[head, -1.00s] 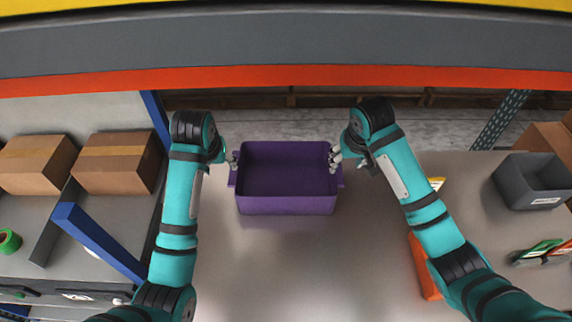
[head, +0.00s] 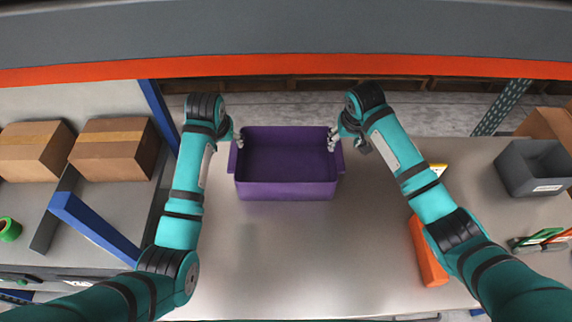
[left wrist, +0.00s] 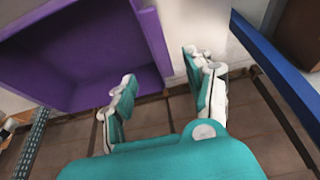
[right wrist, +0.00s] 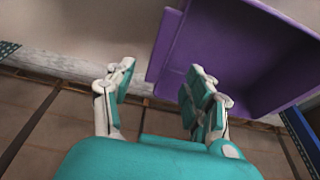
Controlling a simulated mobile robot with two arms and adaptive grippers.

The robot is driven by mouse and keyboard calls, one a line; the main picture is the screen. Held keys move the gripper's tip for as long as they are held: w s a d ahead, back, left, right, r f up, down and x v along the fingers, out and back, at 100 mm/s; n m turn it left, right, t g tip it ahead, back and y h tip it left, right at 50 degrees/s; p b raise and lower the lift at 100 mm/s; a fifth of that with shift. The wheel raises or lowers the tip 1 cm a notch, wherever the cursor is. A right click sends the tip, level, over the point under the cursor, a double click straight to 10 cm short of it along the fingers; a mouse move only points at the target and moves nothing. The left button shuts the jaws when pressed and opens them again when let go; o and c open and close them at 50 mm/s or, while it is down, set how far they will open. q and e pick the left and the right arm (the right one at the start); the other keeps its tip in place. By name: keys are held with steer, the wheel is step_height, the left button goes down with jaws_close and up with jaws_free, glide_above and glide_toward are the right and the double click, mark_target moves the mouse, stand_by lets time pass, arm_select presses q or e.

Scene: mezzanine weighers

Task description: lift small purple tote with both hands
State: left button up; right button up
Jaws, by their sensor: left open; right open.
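The small purple tote (head: 287,191) sits upright and open-topped on the grey table, and it looks empty inside. My left gripper (head: 238,141) is open at the tote's left side. In the left wrist view its fingers (left wrist: 160,90) are apart, one over the tote's inside and one outside its side wall (left wrist: 150,35). My right gripper (head: 333,139) is open at the tote's right side. In the right wrist view its fingers (right wrist: 160,90) likewise stand either side of the tote's wall (right wrist: 165,45). I cannot tell whether any finger touches the tote.
An orange beam (head: 300,66) crosses beyond the table. Cardboard boxes (head: 112,150) stand on the left, past a blue post (head: 95,230). A grey bin (head: 520,180) and an orange item (head: 428,255) lie to the right. The table in front of the tote is clear.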

mark_target(233, 152)
arm_select(q)
steer(key=x, duration=1)
steer(key=shift+w+f, duration=0.1)
steer(key=shift+f, duration=0.1)
arm_select(e)
steer(key=x, duration=1)
steer(key=shift+f, duration=0.25)
steer(key=shift+w, duration=0.1)
arm_select(q)
jaws_close()
arm_select(e)
jaws_close()
steer(key=shift+d, duration=0.1)
